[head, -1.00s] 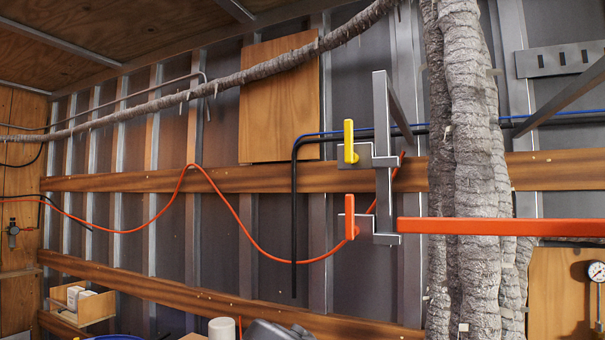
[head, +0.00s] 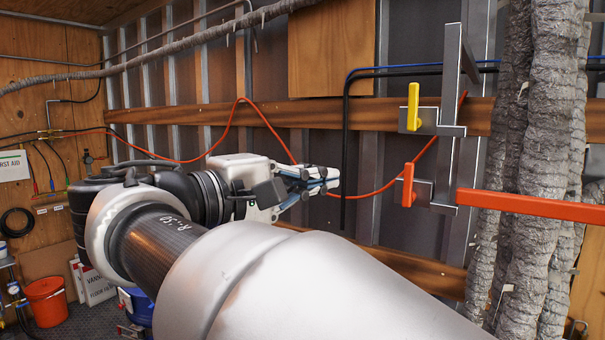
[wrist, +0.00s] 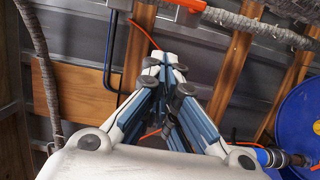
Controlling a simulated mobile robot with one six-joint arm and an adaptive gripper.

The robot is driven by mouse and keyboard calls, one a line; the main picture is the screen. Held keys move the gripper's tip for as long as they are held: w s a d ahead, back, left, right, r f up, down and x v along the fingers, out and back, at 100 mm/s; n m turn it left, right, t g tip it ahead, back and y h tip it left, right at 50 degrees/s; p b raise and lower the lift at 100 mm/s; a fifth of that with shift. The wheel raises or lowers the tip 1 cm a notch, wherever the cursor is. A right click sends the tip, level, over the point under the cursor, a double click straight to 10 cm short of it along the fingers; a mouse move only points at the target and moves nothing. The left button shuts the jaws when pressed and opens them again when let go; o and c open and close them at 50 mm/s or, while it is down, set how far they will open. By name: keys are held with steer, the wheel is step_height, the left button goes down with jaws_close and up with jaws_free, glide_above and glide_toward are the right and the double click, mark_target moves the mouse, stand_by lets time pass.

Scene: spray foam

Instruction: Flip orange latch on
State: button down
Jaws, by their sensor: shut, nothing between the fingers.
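The orange latch (head: 408,185) is a small upright handle on a grey metal bracket (head: 442,190) on the wall, at the right of the head view. A similar yellow latch (head: 413,107) stands upright above it. My gripper (head: 335,178) is left of the orange latch, with its tips pointing right and apart from it in the picture. Its fingers are closed together and empty. In the wrist view the fingertips (wrist: 165,60) meet, and an orange piece shows at the top edge; I cannot tell whether it is the latch.
A long orange bar (head: 530,206) runs right from the bracket, in front of grey foam-covered pipes (head: 545,130). A thin orange hose (head: 270,128) and a black pipe (head: 345,130) run along the wall. A blue drum (wrist: 303,115) is at the right of the wrist view.

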mark_target(410, 184)
steer(key=w+d+p, duration=0.1)
steer(key=w+d, duration=0.2)
steer(key=d, duration=0.7)
steer(key=shift+w, duration=0.25)
steer(key=shift+s+d, duration=0.15)
